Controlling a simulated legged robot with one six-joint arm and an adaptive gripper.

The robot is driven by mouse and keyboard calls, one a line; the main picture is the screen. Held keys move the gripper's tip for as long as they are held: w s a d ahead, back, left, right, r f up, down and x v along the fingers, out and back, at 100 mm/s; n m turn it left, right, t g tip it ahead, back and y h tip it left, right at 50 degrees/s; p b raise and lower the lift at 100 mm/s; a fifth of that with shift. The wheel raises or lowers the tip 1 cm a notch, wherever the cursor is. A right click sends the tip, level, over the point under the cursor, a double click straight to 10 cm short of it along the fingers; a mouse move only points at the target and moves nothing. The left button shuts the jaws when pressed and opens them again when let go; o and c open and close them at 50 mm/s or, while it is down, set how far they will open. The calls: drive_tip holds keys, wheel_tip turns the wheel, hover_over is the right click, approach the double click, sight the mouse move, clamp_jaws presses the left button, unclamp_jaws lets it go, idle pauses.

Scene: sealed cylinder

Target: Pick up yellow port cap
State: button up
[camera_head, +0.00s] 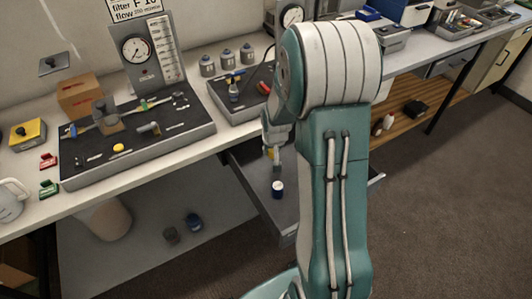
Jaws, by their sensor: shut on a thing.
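A small round yellow cap (118,148) lies on the dark tray (190,143) at the left of the bench, near its front edge. My gripper (272,155) hangs over the open drawer (258,200), well to the right of that cap. It is mostly hidden behind my arm and very small. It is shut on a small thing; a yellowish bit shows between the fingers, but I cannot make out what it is.
A second tray (238,110) with small parts is to the right. My arm blocks the middle right.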

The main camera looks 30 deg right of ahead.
drive_tip(key=s+d+r, duration=0.1)
drive_tip(key=s+r, duration=0.4)
drive_tip(key=s, duration=0.5)
drive_tip(key=shift+r, duration=0.15)
drive_tip(key=shift+s, duration=0.1)
